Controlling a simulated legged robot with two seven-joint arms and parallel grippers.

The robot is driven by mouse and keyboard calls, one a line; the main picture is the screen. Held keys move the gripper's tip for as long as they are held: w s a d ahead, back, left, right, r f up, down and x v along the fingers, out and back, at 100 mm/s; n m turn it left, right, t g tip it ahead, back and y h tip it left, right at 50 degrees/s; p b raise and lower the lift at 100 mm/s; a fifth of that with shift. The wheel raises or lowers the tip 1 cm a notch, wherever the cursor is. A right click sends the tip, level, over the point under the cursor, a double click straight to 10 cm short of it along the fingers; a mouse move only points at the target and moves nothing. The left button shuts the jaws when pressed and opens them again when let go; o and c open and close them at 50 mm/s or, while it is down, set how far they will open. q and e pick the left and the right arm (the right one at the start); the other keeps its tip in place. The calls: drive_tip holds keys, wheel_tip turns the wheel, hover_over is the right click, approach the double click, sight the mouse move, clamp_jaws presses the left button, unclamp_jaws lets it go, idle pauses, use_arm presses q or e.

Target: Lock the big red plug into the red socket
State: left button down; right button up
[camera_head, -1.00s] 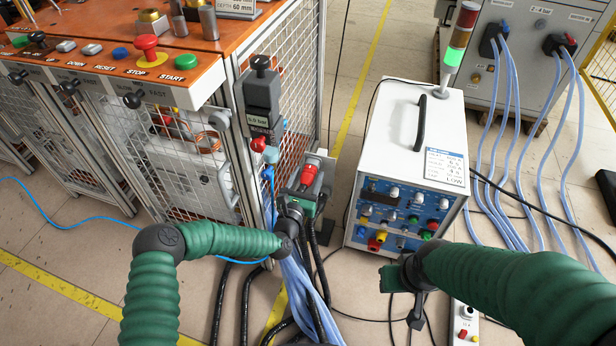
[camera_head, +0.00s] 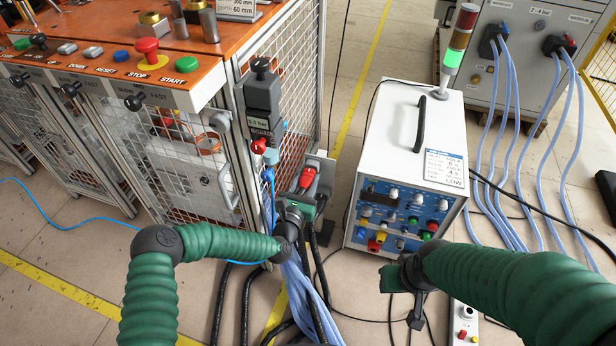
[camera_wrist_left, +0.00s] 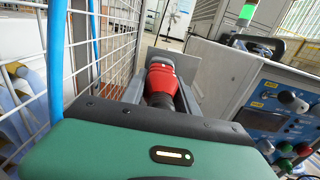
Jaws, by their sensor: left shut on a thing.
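The big red plug (camera_head: 307,177) is at the corner of the wire cage, in front of a grey plate. My left gripper (camera_head: 303,197) is shut on it. In the left wrist view the red plug (camera_wrist_left: 163,82) lies between the two grey fingers, with a dark lower part. I cannot make out the red socket separately, nor whether the plug is seated or locked in it. My right gripper (camera_head: 390,279) hangs at the lower middle, apart from the plug, and its jaw opening does not show clearly.
A white power box (camera_head: 400,150) stands to the right. Pale blue hoses (camera_head: 298,290) and black cables run below my left gripper.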

sight(303, 190)
use_arm(q)
drive_tip(key=shift+p+v, duration=1.1)
drive_tip(key=shift+v, duration=1.45)
drive_tip(key=shift+s, duration=0.1)
